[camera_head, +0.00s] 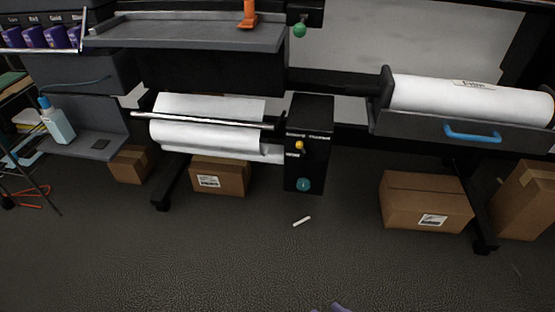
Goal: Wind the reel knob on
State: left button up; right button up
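A black upright box (309,120) stands at the right end of the white film roll (205,136). A round teal knob (304,184) sits low on its front. A small yellow-orange knob (299,146) sits higher, beside small white lettering too small to read. I cannot tell which of these is called the reel knob. The film hangs below a silver bar (205,120) and reaches toward the box. Neither gripper shows clearly. A small purple piece is cut off at the bottom edge, and I cannot tell what it is.
A green knob (299,30) hangs above the box. A large white roll (470,98) lies right, over a tray with a blue handle (472,134). Cardboard boxes (427,200) stand under the machine. A white stick (302,221) lies on the otherwise clear floor in front.

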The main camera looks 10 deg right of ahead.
aim_at(303, 184)
jog(key=z, duration=0.2)
jog(key=k, duration=0.4)
jog(key=u, duration=1.4)
jog(key=i, duration=0.75)
jog(key=z, duration=0.55)
jog(key=i, duration=0.6)
jog(key=z, duration=0.7)
